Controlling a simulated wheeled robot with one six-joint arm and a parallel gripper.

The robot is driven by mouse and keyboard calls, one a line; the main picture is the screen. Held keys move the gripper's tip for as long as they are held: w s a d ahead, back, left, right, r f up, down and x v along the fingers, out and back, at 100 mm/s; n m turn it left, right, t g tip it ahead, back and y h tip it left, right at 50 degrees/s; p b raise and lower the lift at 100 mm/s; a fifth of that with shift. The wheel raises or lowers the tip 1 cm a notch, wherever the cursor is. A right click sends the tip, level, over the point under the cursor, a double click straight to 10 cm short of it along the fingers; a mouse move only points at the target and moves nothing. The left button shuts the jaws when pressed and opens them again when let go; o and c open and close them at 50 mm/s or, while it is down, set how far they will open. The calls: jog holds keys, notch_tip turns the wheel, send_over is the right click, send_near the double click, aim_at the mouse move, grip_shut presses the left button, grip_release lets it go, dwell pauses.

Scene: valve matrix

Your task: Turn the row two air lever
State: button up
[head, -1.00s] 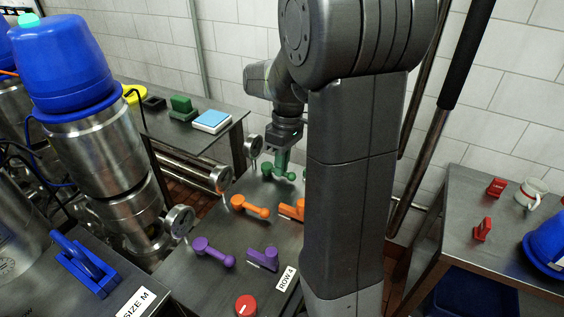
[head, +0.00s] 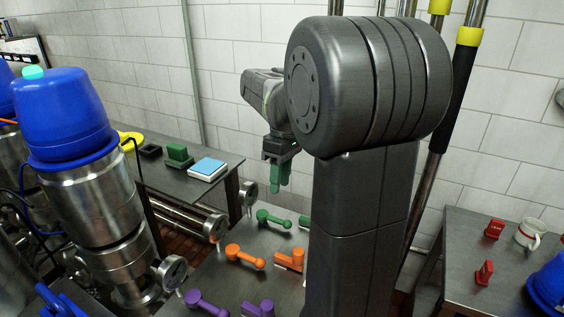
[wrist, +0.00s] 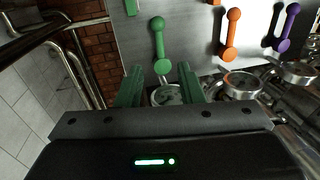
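The panel (head: 225,280) carries rows of coloured levers. A green lever (head: 272,218) lies farthest back, with an orange lever (head: 245,257) in front of it and a purple lever (head: 205,303) nearest. My gripper (head: 279,190) hangs above the back of the panel, over the green lever and apart from it. In the wrist view, its two green fingers (wrist: 159,76) are spread with nothing between them. The green lever (wrist: 158,43) lies just beyond the fingertips; the orange lever (wrist: 230,35) and purple lever (wrist: 287,28) are to the right. No row label is readable now.
Round gauges (head: 172,272) stand along the panel's left edge. Shorter orange (head: 290,260) and purple (head: 259,309) handles sit right of the levers; my arm hides part of that side. A steel tank with a blue cap (head: 68,118) stands left, and a side table (head: 455,260) right.

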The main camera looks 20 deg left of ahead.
aim_at(274, 220)
jog(key=shift+w+r, duration=0.25)
jog(key=shift+r, duration=0.95)
jog(key=shift+w+r, duration=0.2)
jog(key=shift+r, duration=0.95)
jog(key=shift+f, duration=0.1)
jog(key=s+f, duration=0.1)
jog(key=f, duration=0.3)
jog(key=s+f, duration=0.1)
jog(key=f, duration=0.8)
jog(key=shift+s+f, duration=0.35)
jog(key=shift+s, duration=0.05)
jog(key=shift+w+a+r+n, duration=0.1)
jog(key=shift+w+n, duration=0.15)
jog(key=shift+n, duration=0.25)
jog(key=shift+r, duration=0.1)
